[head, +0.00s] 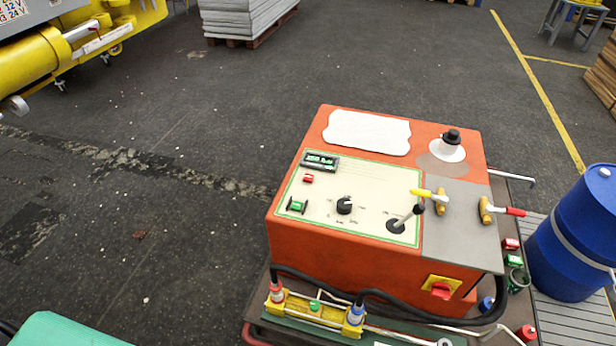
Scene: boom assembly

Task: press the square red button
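A small red button (308,178), roughly square, sits on the cream control panel (330,190) on top of the orange machine box (360,245). It is just below the small green-lit display (320,160). A larger red switch (441,290) sits on a yellow plate on the front face of the box. Whether either is pressed in cannot be told. Neither of my grippers shows in the head view, and nothing touches the panel.
The panel also holds a green switch (297,205), a black knob (344,205) and a joystick (405,219). Yellow and red valve handles (486,210) stand on the grey plate to the right. A blue barrel (575,235) stands at right. The floor at left is largely open.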

